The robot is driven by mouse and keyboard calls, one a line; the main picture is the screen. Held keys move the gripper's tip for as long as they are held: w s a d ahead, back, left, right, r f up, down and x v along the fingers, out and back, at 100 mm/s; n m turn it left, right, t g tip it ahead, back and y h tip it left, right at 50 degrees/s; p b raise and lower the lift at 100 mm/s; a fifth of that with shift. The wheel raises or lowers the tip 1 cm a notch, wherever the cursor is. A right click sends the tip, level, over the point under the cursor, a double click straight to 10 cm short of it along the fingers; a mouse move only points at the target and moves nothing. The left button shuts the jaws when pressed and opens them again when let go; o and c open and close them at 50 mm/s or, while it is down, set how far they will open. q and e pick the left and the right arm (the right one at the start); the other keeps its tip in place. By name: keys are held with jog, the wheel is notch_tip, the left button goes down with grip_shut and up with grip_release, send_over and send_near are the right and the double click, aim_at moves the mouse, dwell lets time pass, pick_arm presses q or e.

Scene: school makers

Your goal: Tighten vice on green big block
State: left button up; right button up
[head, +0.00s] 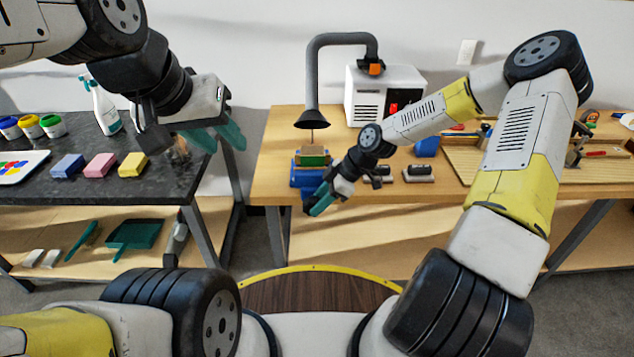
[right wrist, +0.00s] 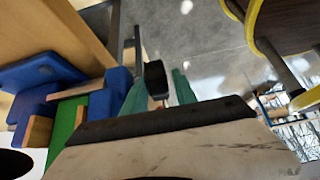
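A blue vice (head: 306,180) stands at the front left of the wooden workbench. A green block (head: 313,159) sits in it with wooden pieces beside it. In the right wrist view the blue vice (right wrist: 45,75) and green block (right wrist: 62,130) are at the left. My right gripper (head: 320,200) is at the front of the vice. In the right wrist view its teal fingers (right wrist: 160,92) are apart, with a black-ended vice handle (right wrist: 155,78) showing between them; I cannot tell whether they touch it. My left gripper (head: 216,137) is open and empty over the dark table's right edge.
A grey extractor hose (head: 312,75) hangs over the vice from a white unit (head: 385,92). Black-and-metal items (head: 418,172) lie right of the vice. The dark table (head: 95,190) at left holds sponges, paint pots and a spray bottle (head: 103,108).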

jog(key=v, duration=0.7)
jog(key=shift+d+r, duration=0.25)
jog(key=shift+r, duration=0.05)
